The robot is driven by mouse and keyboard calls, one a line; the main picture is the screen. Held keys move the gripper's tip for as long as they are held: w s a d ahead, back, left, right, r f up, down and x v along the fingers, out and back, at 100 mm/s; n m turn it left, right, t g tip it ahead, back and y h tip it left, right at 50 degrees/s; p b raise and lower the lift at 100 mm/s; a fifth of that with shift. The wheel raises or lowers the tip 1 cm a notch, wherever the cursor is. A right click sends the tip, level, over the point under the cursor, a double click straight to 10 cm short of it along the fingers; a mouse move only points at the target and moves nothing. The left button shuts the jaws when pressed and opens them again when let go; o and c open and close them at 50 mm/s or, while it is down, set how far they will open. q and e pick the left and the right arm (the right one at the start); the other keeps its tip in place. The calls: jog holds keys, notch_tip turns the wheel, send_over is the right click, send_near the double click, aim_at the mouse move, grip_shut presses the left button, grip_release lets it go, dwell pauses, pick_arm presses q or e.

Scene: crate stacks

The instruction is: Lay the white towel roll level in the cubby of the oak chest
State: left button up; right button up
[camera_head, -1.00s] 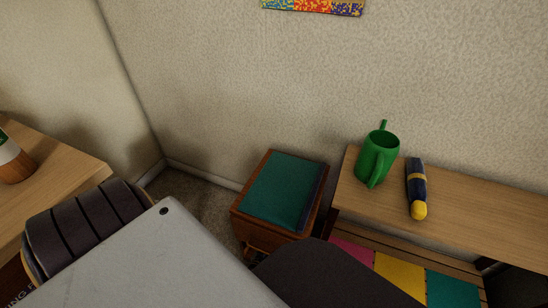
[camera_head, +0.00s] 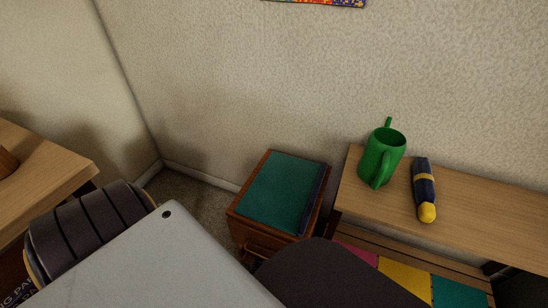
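No white towel roll shows in the head view. A small brown wooden chest with a teal top (camera_head: 275,193) stands on the floor against the wall; I cannot tell whether it is the oak chest. Its front has a handle and is partly covered by dark parts in the foreground, and no open cubby can be made out on it. Neither of my grippers shows in this view.
A long wooden bench (camera_head: 480,215) at the right bears a green watering can (camera_head: 381,158) and a dark blue and yellow flashlight (camera_head: 423,190). Pink, yellow and teal panels (camera_head: 403,284) lie below. A wooden table (camera_head: 45,165) is at the left. Carpet shows between.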

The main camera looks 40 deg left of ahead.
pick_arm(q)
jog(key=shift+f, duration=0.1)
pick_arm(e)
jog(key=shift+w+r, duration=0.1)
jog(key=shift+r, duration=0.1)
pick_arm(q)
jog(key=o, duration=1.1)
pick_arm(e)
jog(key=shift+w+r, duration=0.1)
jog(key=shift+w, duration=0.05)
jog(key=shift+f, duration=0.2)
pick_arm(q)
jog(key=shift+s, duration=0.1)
